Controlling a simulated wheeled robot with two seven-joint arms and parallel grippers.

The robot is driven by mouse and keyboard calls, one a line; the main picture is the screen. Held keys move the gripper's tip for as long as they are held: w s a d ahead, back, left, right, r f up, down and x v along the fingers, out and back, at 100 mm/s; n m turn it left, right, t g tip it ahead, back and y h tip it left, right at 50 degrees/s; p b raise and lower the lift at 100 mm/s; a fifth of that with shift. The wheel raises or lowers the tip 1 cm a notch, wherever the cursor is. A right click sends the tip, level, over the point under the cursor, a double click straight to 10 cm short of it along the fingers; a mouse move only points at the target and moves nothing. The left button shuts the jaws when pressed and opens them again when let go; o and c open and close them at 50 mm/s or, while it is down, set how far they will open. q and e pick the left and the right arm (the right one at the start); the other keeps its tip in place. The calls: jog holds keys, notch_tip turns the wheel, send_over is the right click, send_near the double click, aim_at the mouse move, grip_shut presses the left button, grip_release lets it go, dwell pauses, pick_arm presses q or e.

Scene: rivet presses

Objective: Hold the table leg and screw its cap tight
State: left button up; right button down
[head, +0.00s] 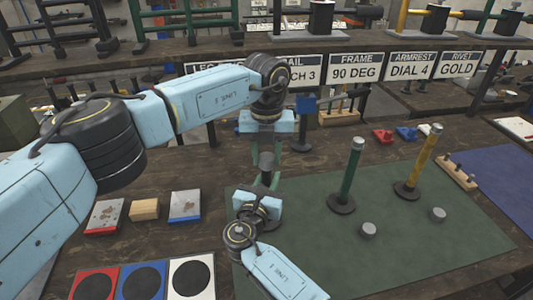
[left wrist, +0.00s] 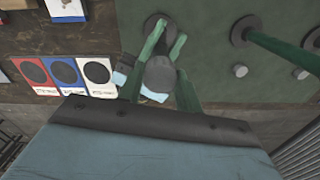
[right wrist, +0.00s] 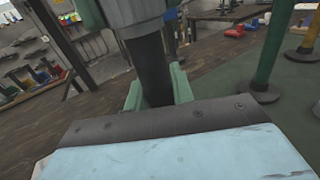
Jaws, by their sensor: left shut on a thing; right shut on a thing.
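A dark table leg (right wrist: 150,65) stands upright between the green fingers of my right gripper (right wrist: 157,88), which is shut on it. A grey cap (left wrist: 160,73) sits at the top of this leg, between the green fingers of my left gripper (left wrist: 158,80), which is shut on it from above. In the head view the cap (head: 266,160) shows just under my left gripper, with my right gripper (head: 266,184) below it. The cap appears to touch the leg's top; how tight it is cannot be told. The leg's lower part is mostly hidden by my right gripper.
A green leg (head: 348,172) and a yellow leg (head: 418,163) stand on the green mat (head: 430,255). Two loose grey caps (head: 368,230) (head: 438,214) lie in front. Red, blue and white cards (head: 143,280) lie at front left. Signs (head: 354,70) hang along the shelf behind.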

pick_arm(q)
jog(key=m, duration=1.1)
jog(key=shift+m, duration=0.3)
jog(key=m, duration=0.5)
jog(key=shift+m, duration=0.3)
jog(key=m, duration=0.3)
jog(key=shift+m, duration=0.4)
jog(key=o, duration=1.1)
jog(key=shift+o, duration=0.2)
notch_tip(320, 180, up, 12)
